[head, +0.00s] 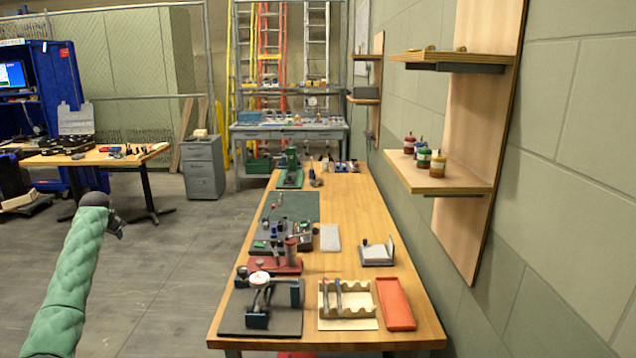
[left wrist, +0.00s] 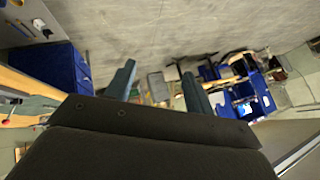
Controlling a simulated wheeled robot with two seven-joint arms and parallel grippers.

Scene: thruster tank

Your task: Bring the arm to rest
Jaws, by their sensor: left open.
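My left arm (head: 75,270), in a green quilted cover, rises from the lower left of the head view, over the floor left of the long table. Its dark wrist end (head: 114,222) shows at the top, clear of the table. The fingers are too small to make out there. In the left wrist view my left gripper (left wrist: 158,78) shows two blue-grey fingers spread apart with nothing between them. Floor and distant furniture lie beyond them. My right gripper is in neither view.
The long wooden table (head: 340,227) holds a dark fixture (head: 262,300), a cream rack (head: 346,300) and a red-orange tray (head: 396,303). Wall shelves (head: 430,178) with small jars stand at the right. A grey drawer cabinet (head: 204,168) stands farther back. The floor (head: 170,255) left of the table is open.

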